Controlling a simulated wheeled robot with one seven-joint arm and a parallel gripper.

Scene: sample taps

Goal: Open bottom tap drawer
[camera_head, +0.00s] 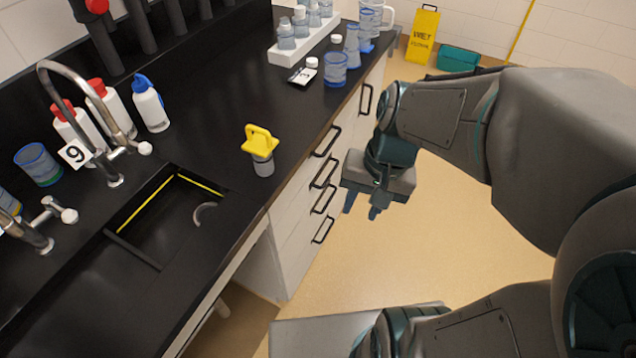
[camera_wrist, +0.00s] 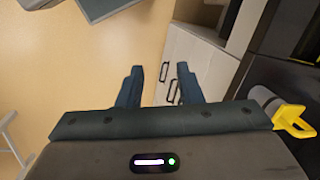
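A white drawer stack with black bar handles stands under the black counter. Its lowest visible drawer handle (camera_head: 323,230) is near the floor, and the drawers look closed. My gripper (camera_head: 362,205) is in the air to the right of the drawer fronts, apart from the handles, with its fingers pointing down. In the wrist view the two dark fingers (camera_wrist: 158,85) are spread apart with nothing between them. The white drawer fronts (camera_wrist: 196,55) and two dark handles show beyond and beside the fingers there.
A black sink (camera_head: 165,225) with a curved tap (camera_head: 85,85) is on the left. A yellow-topped container (camera_head: 262,150) stands on the counter edge above the drawers. Bottles and beakers are farther back. The tan floor (camera_head: 440,250) beside the drawers is open; a yellow wet-floor sign (camera_head: 423,35) stands far off.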

